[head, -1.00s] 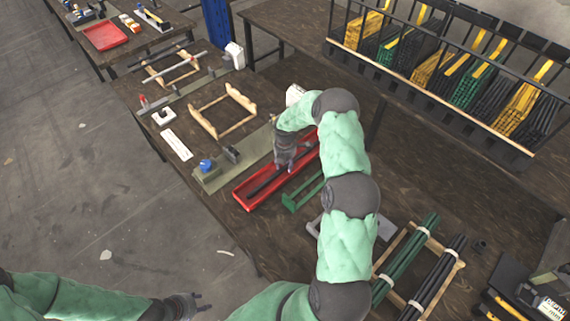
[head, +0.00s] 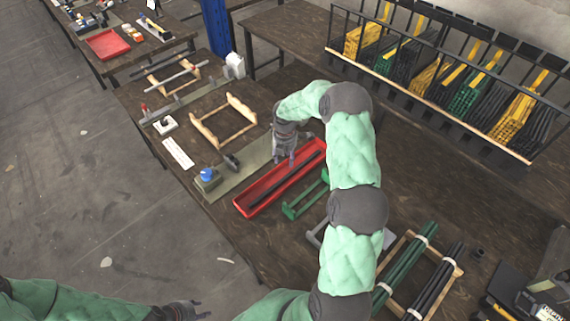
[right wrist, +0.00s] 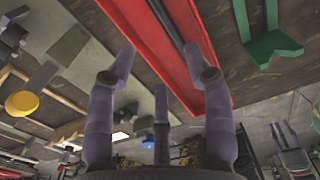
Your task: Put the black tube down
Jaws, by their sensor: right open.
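The black tube (head: 286,178) lies lengthwise in the long red tray (head: 248,211) on the dark wooden table. In the right wrist view the tube (right wrist: 166,22) shows inside the red tray (right wrist: 214,88), beyond my fingertips. My right gripper (head: 287,158) is open and empty above the tray's left side near its far end; its spread fingers (right wrist: 160,62) have a gap between them and do not touch the tube. My left gripper (head: 190,312) is low at the bottom left, away from the table; its fingers are small and look apart.
A green stand (head: 303,203) is right of the tray, and a wooden rack (head: 452,283) holds green and black tubes nearer. A press plate with a blue knob (head: 207,174) is left. A wooden frame (head: 222,122) stands behind. Bins of parts (head: 440,75) line the back.

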